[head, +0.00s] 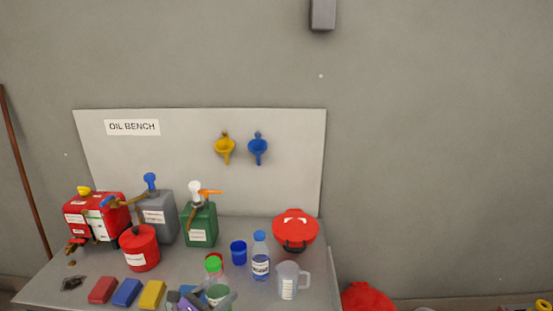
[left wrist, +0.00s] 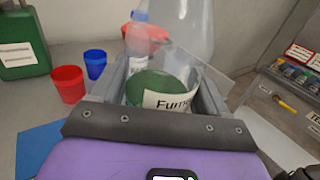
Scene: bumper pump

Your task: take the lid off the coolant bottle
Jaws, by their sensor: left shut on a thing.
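A clear bottle with a green cap (head: 213,264) and green liquid (head: 218,293) stands at the bench's front edge in the head view. My left gripper (head: 196,300), partly cut off by the lower edge, is shut on it. In the left wrist view, green content and a white label (left wrist: 172,103) reading "Fum…" show between its grey fingers (left wrist: 162,95). The cap is on the bottle in the head view. A blue-capped bottle (head: 260,262) with blue liquid stands to the right; its label is too small to read. My right gripper is not seen.
A clear jug (head: 289,282), a blue cup (head: 238,252) and a red cup (left wrist: 68,84) stand close by. Red, blue and yellow blocks (head: 126,292) lie front left.

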